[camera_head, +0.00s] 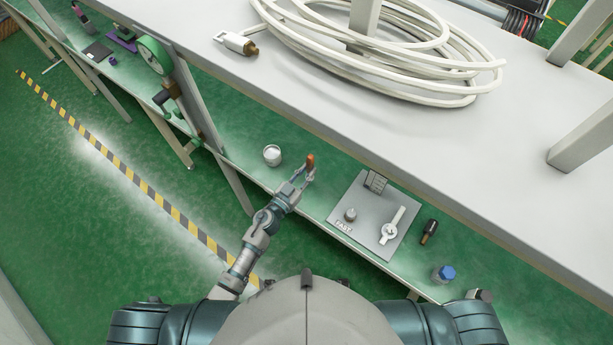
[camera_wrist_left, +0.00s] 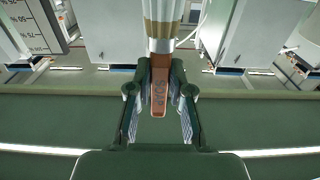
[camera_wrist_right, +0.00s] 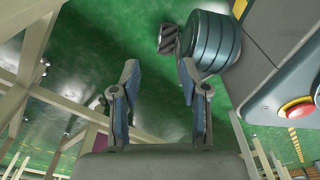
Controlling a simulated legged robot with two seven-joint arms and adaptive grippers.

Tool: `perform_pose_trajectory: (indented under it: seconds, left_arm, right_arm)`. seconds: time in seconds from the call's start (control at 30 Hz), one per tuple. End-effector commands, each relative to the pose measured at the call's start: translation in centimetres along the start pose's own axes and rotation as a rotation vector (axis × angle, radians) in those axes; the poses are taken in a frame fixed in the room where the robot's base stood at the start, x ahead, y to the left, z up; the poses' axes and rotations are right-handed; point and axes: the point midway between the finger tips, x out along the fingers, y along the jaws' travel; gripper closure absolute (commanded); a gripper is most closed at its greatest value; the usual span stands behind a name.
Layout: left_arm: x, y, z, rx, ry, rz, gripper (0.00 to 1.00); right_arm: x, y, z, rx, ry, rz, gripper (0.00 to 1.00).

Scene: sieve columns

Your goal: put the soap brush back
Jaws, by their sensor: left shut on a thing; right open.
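The soap brush (camera_wrist_left: 159,88) has a flat orange-brown handle marked SOAP, with a metal collar and pale bristles at the top of the left wrist view. My left gripper (camera_head: 304,172) is shut on its handle, above the green worktop. The brush (camera_head: 310,161) shows as a small orange-brown piece at the fingertips in the head view. A small clear cup with white contents (camera_head: 272,155) stands left of the gripper, apart from it. My right gripper (camera_wrist_right: 158,78) is open and empty in the right wrist view.
A grey panel marked FAST (camera_head: 362,232) with a knob and a lever lies right of the left gripper. A dark small item (camera_head: 429,231) and a blue-capped bottle (camera_head: 444,273) stand further right. A white shelf (camera_head: 330,100) with coiled hose (camera_head: 400,45) overhangs behind.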

Motion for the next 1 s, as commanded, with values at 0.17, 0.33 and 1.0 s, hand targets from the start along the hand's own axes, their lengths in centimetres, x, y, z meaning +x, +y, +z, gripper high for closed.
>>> perform_pose_trajectory:
  seconds: [0.17, 0.33, 1.0]
  left_arm:
    - [-0.5, -0.2, 3.0, -0.007, -0.009, -0.002, 1.00]
    - [-0.5, -0.2, 3.6, -0.003, -0.009, -0.002, 1.00]
    - [-0.8, -0.1, 3.2, -0.001, -0.005, -0.001, 0.55]
  right_arm:
    - [-0.8, -0.5, -3.8, 0.007, 0.026, -0.002, 0.55]
    - [-1.7, -0.5, -5.3, 0.010, 0.032, -0.003, 0.55]
    - [-1.9, -0.3, -5.5, 0.009, 0.035, -0.004, 0.55]
